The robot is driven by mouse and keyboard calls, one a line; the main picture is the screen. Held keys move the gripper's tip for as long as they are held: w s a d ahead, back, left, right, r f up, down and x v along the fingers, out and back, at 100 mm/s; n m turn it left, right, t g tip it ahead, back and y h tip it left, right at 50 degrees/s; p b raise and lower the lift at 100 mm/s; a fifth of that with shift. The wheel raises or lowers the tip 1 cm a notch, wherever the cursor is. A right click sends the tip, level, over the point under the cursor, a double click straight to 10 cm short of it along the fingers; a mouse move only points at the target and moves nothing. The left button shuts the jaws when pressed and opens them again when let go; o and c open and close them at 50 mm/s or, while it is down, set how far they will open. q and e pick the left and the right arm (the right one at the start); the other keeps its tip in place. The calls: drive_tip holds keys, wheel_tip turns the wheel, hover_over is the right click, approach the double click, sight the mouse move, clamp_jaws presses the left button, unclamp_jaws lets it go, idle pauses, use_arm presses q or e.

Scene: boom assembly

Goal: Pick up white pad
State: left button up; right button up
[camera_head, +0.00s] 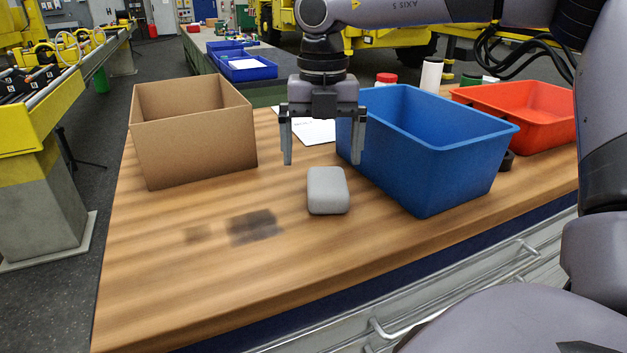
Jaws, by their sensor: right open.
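A light grey-white pad (327,191), block-shaped with rounded edges, lies on the wooden table in front of the blue bin. My right gripper (322,160) points down behind and above the pad. Its two fingers are spread wide apart, with nothing between them but the view of the table and a paper sheet. The pad appears just below the fingertips and apart from them. My left gripper is out of the picture.
An open cardboard box (195,140) stands to the left and a blue bin (430,165) close on the right. A red bin (530,112) stands farther right. A white sheet (312,130) lies behind the gripper. The table's front left (170,290) is clear.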

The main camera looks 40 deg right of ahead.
sight(327, 179)
drive_tip(key=f, duration=0.4)
drive_tip(key=d+f+p, duration=0.1)
drive_tip(key=f, duration=0.1)
drive_tip(key=shift+s+f, duration=0.15)
drive_tip(key=shift+f, duration=0.15)
drive_tip(key=c, duration=1.1)
